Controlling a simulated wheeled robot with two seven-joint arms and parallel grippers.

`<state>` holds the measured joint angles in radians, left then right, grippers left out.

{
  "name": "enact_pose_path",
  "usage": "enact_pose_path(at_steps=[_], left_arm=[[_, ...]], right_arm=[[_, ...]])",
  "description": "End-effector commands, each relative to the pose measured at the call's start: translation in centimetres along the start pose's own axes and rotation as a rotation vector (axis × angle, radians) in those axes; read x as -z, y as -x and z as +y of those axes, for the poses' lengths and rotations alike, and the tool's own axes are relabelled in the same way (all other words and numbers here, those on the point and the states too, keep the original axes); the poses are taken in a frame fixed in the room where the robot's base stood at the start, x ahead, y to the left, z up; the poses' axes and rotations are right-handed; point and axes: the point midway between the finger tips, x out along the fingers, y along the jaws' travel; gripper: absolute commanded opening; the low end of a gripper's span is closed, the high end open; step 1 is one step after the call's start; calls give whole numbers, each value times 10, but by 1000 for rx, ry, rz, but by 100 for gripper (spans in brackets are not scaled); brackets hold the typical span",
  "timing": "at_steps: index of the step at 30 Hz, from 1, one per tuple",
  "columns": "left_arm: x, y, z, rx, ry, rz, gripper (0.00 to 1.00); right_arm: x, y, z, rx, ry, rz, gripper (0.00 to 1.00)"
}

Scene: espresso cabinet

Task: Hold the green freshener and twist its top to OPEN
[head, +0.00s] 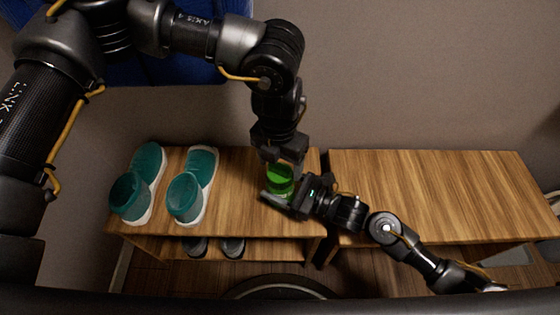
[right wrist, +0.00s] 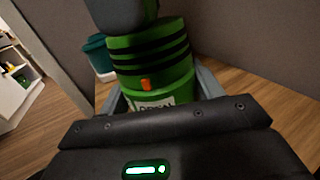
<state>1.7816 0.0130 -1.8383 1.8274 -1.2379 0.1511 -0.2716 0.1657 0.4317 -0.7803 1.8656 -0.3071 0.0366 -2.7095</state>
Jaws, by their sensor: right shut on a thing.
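The green freshener (head: 279,179) stands upright on the left wooden bench, near its right end. My right gripper (head: 280,194) comes in from the right and is shut around the freshener's lower body. In the right wrist view the freshener (right wrist: 150,62) sits between the grey fingers, with black bands on its upper part, a small orange mark (right wrist: 145,85) below them and a partly hidden white label (right wrist: 155,104). My left gripper (head: 283,160) points down at the freshener's top; whether its fingers close on the top is hidden.
Two teal shoes with white soles, one (head: 139,185) and another (head: 191,187), stand left on the left bench (head: 236,185). Dark shoes (head: 215,246) lie on the shelf below. A narrow gap separates the bare right bench (head: 430,195). A wall rises behind.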

Motion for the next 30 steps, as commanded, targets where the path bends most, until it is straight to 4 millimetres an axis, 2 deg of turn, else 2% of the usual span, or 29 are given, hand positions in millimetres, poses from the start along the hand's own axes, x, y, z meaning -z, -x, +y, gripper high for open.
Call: enact_pose_path(at_steps=[8,11,14,24,30], left_arm=[[0,0,0,0,-1,0,73],[0,6,0,0,-2,-1,73],[-1,20,0,-1,-2,-3,73],[-1,90,0,0,-1,-3,73],[0,114,0,-1,-1,-1,73]], right_arm=[[0,0,0,0,0,-1,29],[0,0,0,0,0,-1,29],[0,0,0,0,0,-1,29],[0,0,0,0,0,-1,29],[0,0,0,0,0,-1,29]])
